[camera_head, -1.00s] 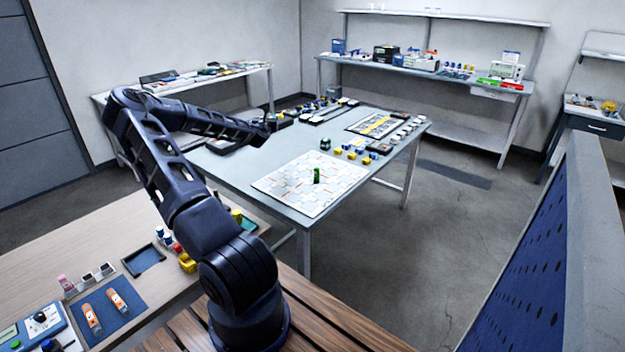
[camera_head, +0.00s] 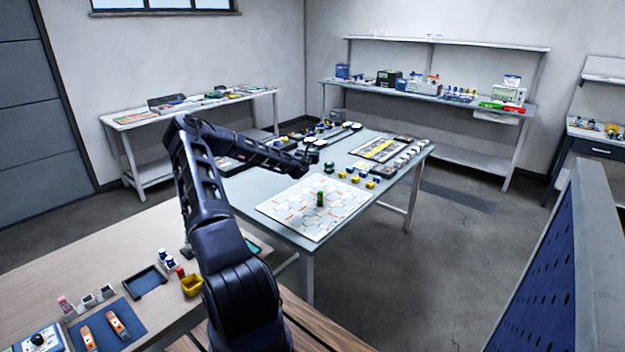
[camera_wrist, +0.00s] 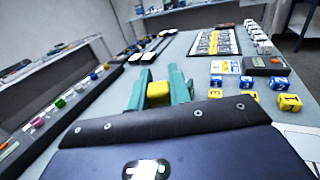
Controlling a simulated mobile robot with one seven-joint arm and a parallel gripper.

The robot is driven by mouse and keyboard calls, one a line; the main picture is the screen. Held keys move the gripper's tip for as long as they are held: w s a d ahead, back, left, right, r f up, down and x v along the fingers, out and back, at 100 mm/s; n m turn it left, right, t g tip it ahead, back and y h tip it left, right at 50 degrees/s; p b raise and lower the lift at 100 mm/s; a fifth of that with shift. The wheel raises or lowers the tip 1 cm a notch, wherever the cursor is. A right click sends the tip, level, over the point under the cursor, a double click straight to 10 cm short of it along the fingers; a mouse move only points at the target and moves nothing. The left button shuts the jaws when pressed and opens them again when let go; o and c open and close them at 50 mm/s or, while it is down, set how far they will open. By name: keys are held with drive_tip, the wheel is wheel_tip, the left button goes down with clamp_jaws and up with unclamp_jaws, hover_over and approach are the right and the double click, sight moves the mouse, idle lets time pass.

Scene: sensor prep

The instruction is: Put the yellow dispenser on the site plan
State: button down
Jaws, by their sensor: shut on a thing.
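The site plan (camera_head: 285,209) is a pale sheet with a hexagon pattern, lying on the near part of the grey table. A green figure (camera_head: 320,199) stands upright on it. My gripper (camera_head: 312,157) is over the table beyond the plan's far edge in the head view. In the wrist view my gripper (camera_wrist: 159,88) has its teal fingers shut on a yellow block-like thing, which I take for the yellow dispenser (camera_wrist: 158,93). Its lower part is hidden by the gripper body. I cannot make the dispenser out in the head view.
Yellow and blue numbered cubes (camera_wrist: 250,99) stand right of my gripper in the wrist view. A yellow-and-black board (camera_head: 380,149) lies at the table's far right. Small coloured items (camera_wrist: 60,103) line a tray on the left. The plan is bare around the green figure.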

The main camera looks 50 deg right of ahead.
wheel_tip(320, 180, down, 13)
drive_tip(key=shift+f, duration=0.1)
idle(0.5)
drive_tip(key=shift+f, duration=0.15)
drive_tip(key=c, duration=1.3)
unclamp_jaws()
drive_tip(key=v, duration=1.2)
drive_tip(key=shift+w+a+r, duration=0.1)
drive_tip(key=shift+r, duration=0.1)
